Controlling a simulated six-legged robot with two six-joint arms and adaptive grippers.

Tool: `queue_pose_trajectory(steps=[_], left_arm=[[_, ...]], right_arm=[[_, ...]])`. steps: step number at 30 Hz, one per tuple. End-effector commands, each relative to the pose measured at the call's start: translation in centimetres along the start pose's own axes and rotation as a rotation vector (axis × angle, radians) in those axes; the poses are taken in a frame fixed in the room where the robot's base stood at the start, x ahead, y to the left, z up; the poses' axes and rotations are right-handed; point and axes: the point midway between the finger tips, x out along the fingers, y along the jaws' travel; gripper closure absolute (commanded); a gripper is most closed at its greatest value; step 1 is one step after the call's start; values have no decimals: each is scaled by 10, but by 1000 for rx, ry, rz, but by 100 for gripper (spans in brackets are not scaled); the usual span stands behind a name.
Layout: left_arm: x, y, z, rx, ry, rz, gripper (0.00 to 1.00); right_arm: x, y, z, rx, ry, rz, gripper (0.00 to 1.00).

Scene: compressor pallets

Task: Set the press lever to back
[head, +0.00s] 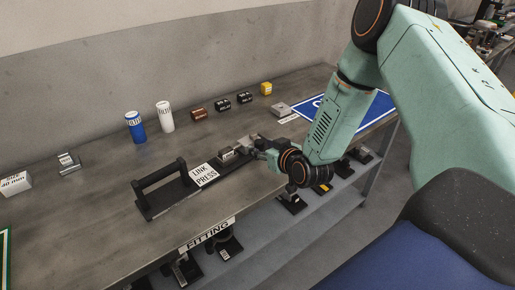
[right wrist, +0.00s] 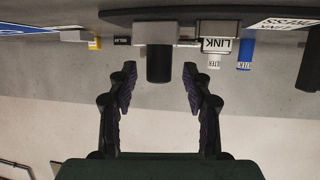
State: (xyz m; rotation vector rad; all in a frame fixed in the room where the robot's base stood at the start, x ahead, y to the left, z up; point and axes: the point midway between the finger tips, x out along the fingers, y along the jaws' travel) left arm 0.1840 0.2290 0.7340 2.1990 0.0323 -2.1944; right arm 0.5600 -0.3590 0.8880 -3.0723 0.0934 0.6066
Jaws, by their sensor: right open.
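The link press (head: 165,205) is a long dark base on the grey bench, with a white LINK PRESS plate (head: 204,174). A black bar on two posts (head: 160,173) stands at its left end. A grey block marked LINK (head: 227,154) sits at its right part; it shows upside down in the right wrist view (right wrist: 218,44). My right gripper (head: 250,147) is open at the press's right end. In the right wrist view a black cylindrical grip (right wrist: 159,64), seemingly the lever's, lies between its open fingers, apart from both. In the head view the gripper hides it.
A blue can (head: 134,127), a white can (head: 165,117), a brown box (head: 199,114), black boxes (head: 223,103) and a yellow box (head: 266,88) stand behind the press. A blue panel (head: 365,108) lies at right. Dark parts sit on the shelf (head: 270,235) below.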

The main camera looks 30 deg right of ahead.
Motion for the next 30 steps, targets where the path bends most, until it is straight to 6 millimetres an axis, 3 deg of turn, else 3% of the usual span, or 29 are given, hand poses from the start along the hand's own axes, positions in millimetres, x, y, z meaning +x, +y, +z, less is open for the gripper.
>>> queue_pose_trajectory(steps=[6,17,30], left_arm=[[5,0,0,0,0,0,47],[6,0,0,0,0,0,47],[6,0,0,0,1,0,47]], right_arm=[[24,-1,0,-1,1,0,50],[29,-4,0,0,0,0,50],[28,-4,0,0,0,0,86]])
